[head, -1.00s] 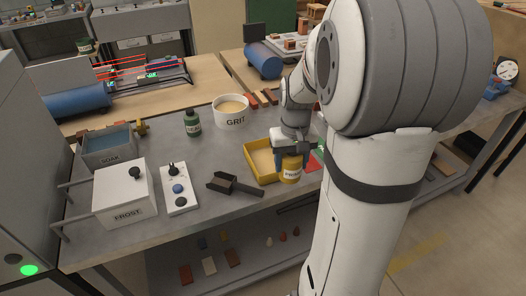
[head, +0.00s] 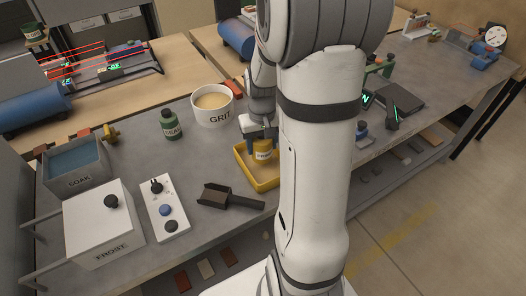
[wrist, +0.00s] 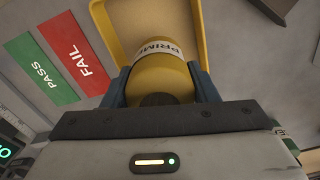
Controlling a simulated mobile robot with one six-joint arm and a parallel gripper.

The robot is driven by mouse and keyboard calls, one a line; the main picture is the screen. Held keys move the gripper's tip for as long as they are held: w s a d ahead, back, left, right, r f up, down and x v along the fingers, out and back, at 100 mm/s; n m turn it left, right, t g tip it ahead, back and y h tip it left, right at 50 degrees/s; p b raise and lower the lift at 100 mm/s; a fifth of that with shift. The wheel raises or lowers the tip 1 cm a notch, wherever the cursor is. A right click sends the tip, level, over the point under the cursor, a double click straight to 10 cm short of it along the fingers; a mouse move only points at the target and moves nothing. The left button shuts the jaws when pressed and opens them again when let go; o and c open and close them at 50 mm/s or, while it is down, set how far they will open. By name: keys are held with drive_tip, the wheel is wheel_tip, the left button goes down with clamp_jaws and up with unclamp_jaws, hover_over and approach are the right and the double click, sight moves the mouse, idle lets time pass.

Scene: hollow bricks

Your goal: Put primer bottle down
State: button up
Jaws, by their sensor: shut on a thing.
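The primer bottle (head: 263,150) is yellow with a white label that reads PRIM in part. My gripper (head: 262,141) is shut on it, with a blue finger on each side. In the wrist view the bottle (wrist: 160,75) lies between the two fingers (wrist: 160,88), its label facing the camera. In the head view the bottle appears at the yellow tray (head: 243,170), over its inside. I cannot tell whether its base touches the tray floor. The tray's rim (wrist: 203,40) also shows behind the bottle in the wrist view. My arm hides the tray's right part in the head view.
A white GRIT tub (head: 212,112) stands behind the tray and a green bottle (head: 171,125) to its left. A dark scoop (head: 228,198) lies in front. A switch panel (head: 164,208), the FROST box (head: 98,225) and the SOAK basin (head: 75,165) are farther left. Green PASS (wrist: 40,68) and red FAIL (wrist: 75,52) marks lie beside the tray.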

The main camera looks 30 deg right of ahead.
sight(262, 153)
drive_tip(key=shift+s+f, duration=0.1)
drive_tip(key=shift+f, duration=1.85)
drive_tip(key=shift+f, duration=0.2)
drive_tip(key=o, duration=1.1)
drive_tip(key=shift+o, duration=0.2)
drive_tip(key=shift+r, duration=0.1)
